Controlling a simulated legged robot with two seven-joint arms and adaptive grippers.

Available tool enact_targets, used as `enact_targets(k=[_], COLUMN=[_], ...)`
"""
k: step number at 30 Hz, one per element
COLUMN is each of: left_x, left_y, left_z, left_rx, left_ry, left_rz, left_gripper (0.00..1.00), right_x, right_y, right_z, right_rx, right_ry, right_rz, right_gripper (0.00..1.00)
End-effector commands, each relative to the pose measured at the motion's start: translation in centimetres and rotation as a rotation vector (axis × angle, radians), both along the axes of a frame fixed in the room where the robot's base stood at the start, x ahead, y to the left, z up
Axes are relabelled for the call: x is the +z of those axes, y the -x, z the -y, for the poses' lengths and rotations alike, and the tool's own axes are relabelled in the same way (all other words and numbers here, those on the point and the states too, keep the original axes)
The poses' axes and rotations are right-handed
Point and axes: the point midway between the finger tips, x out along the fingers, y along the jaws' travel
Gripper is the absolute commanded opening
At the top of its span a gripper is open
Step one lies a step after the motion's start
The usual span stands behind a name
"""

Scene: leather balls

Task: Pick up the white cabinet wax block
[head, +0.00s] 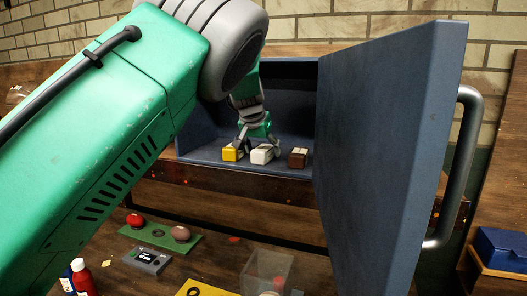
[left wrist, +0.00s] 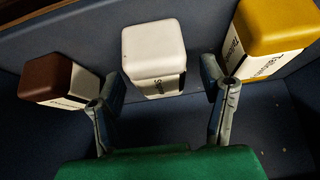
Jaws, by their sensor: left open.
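The white wax block (head: 262,154) stands on the floor of the open blue cabinet (head: 196,157), between a yellow block (head: 233,153) and a brown block (head: 298,158). In the left wrist view the white block (left wrist: 153,62) has a paper label with dark lettering. The brown block (left wrist: 58,82) is on its left and the yellow block (left wrist: 270,45) on its right. My left gripper (head: 256,140) is inside the cabinet at the white block. Its open fingers (left wrist: 166,92) show on either side of the white block's near end, with gaps. My right gripper is not in view.
The cabinet door (head: 390,150) stands open on the right, with a grey handle (head: 465,165). Below are a green tray (head: 160,232) with two round red-brown balls, a grey device (head: 146,260), a clear box (head: 268,272) and a red bottle (head: 83,278). A blue box (head: 500,248) sits far right.

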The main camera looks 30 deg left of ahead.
Motion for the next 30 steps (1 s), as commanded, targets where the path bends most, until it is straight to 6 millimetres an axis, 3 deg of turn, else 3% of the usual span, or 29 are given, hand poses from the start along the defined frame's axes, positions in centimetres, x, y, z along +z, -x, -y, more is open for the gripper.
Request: enact_targets(k=[9, 11, 14, 15, 30], left_x=[-0.7, -0.7, -0.7, -0.7, 0.2], left_y=[-0.3, -0.3, -0.3, -0.4, 0.0], left_z=[-0.1, -0.1, -0.1, -0.1, 0.0], left_rx=[-0.001, -0.001, -0.001, -0.001, -0.002], left_ry=[0.000, -0.001, -0.001, -0.001, 0.000], left_rz=[0.001, 0.001, 0.001, 0.001, 0.004], left_gripper=[0.65, 0.47, 0.12, 0.06, 0.05], right_x=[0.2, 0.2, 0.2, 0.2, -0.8], right_y=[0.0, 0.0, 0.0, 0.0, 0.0], right_z=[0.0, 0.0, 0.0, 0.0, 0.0], right_rx=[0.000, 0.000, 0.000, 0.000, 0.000], right_ry=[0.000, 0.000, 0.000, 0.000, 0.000], right_rz=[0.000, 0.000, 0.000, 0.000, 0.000], right_gripper=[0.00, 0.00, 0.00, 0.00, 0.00])
